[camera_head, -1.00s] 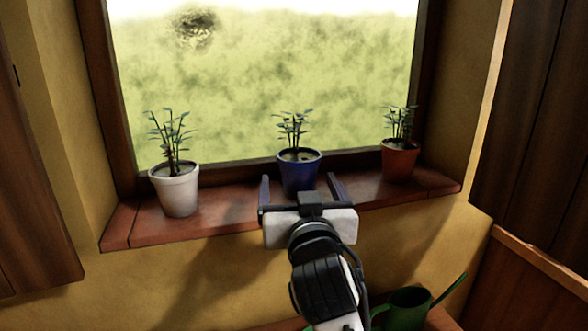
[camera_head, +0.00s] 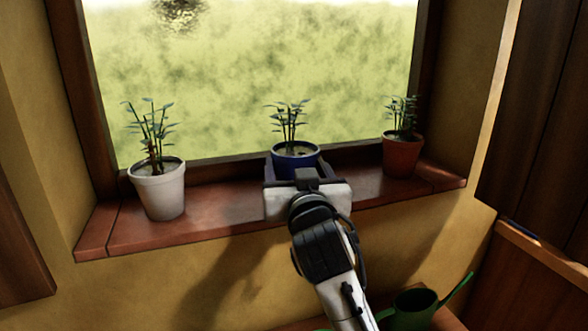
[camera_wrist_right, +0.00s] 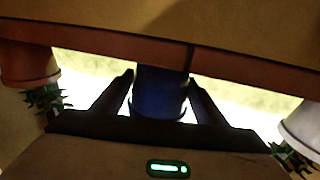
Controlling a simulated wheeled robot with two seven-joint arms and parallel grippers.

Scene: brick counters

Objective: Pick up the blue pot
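The blue pot (camera_head: 296,160) with a leafy plant stands at the middle of the window sill. My right gripper (camera_head: 296,170) reaches in from the front with one finger on each side of the pot. In the right wrist view the blue pot (camera_wrist_right: 160,92) fills the middle between the two dark fingers of my right gripper (camera_wrist_right: 160,78), whose tips appear to press against its sides. The pot's lower front is hidden by the gripper in the head view. My left gripper is not in view.
A white potted plant (camera_head: 160,190) stands left on the brick sill (camera_head: 215,205), and a terracotta potted plant (camera_head: 402,155) stands right. The window is behind. A green watering can (camera_head: 415,308) sits low at the right. A wooden shutter (camera_head: 535,120) borders the right side.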

